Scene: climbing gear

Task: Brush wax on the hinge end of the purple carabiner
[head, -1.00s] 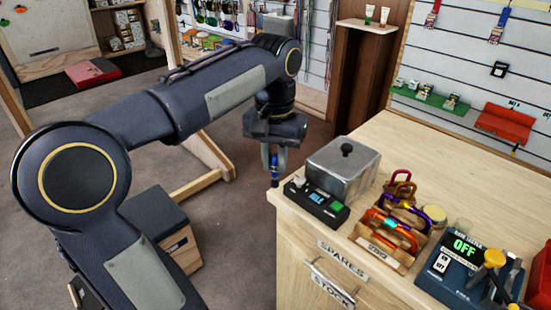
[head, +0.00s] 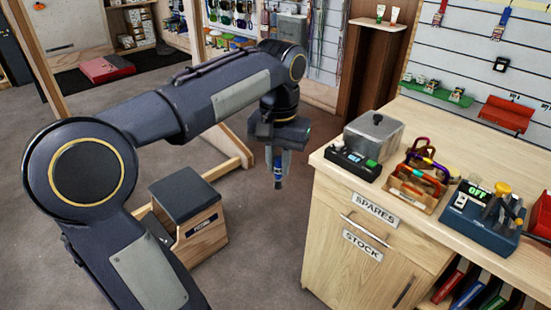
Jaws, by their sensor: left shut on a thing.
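Several carabiners stand in a wooden rack (head: 412,200) on the counter. A purple one (head: 441,171) shows among red and orange ones, partly overlapped by them; I cannot tell which end has its hinge. My left gripper (head: 277,166) points down to the left of the counter, over the floor. It is shut on a small blue object (head: 278,182) with a dark lower tip, too small to identify surely as a brush. The held object is apart from the rack. My right gripper is not in view.
A metal box with a lid (head: 374,134) and a dark device (head: 352,163) sit at the counter's left edge. A blue station reading OFF (head: 480,222) stands right of the rack. A step box (head: 190,215) is on the floor. The counter's back is clear.

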